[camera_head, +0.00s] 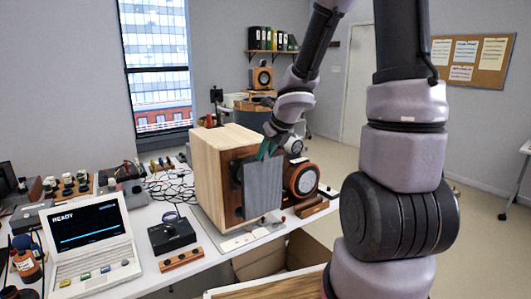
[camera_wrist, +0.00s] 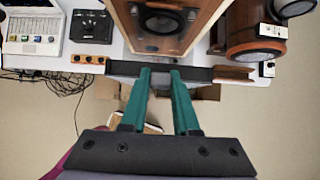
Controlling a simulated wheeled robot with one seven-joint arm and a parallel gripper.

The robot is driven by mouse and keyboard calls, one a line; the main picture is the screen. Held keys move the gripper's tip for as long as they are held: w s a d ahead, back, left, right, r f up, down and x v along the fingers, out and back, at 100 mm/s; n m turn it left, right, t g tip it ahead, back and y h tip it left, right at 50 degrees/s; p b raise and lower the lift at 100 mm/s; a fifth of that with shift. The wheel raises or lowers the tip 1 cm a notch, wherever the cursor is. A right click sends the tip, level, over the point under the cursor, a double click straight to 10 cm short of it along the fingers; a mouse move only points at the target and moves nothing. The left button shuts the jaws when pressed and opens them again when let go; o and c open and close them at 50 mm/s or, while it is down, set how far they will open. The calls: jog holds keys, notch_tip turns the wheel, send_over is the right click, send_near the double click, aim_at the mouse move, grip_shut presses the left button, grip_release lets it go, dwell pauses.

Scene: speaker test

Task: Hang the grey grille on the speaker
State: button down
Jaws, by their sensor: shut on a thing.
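The speaker (camera_head: 211,172) is a pale wooden box with a darker brown front, standing on the bench. In the wrist view its front (camera_wrist: 197,32) shows a black round driver. The grey grille (camera_head: 262,190) is a flat upright panel in front of the speaker's face, covering much of it in the head view. My gripper (camera_head: 268,149) has teal fingers and is shut on the grille's upper edge. In the wrist view the fingertips (camera_wrist: 160,73) pinch the grille, seen edge-on as a dark bar (camera_wrist: 197,74). A gap seems to separate grille and face; whether any part touches is unclear.
A round wooden speaker unit (camera_head: 303,178) stands close on the right. A laptop-like device reading READY (camera_head: 90,238), a black box (camera_head: 171,236) and a small wooden block with knobs (camera_head: 181,260) lie to the left. An open cardboard box (camera_head: 262,262) is below the bench edge.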

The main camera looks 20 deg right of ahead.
jog(key=w+a, duration=0.3)
jog(key=w, duration=0.7)
jog(key=shift+w+a, duration=0.15)
dwell(0.4)
jog(key=shift+w, duration=0.2)
dwell(3.5)
jog(key=shift+f, duration=0.55)
dwell(1.4)
jog(key=c, duration=0.6)
grip_release()
jog(key=shift+s, duration=0.1)
